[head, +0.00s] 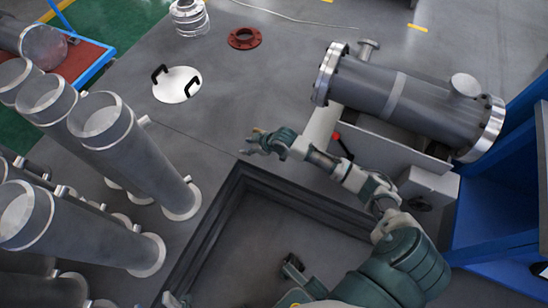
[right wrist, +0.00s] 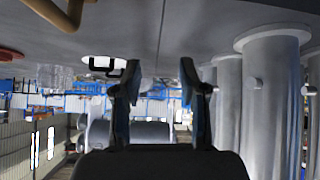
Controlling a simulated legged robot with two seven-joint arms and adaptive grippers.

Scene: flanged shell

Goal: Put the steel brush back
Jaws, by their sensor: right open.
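I cannot make out a steel brush for certain in either view. My right gripper (head: 258,142) reaches left over the grey floor in the head view, just beyond the corner of a dark frame. In the right wrist view its two dark fingers (right wrist: 160,84) stand apart with nothing between them. A tan bent bar (right wrist: 62,12) shows at the top left of that view, apart from the fingers; I cannot tell what it is. I cannot identify my left gripper in the head view.
Tall grey flanged pipes (head: 135,150) stand at the left. A large flanged shell (head: 415,105) lies at the right beside a blue structure (head: 500,205). A white disc with black handles (head: 177,86) and a red-brown ring (head: 244,38) lie on the floor. The floor between is clear.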

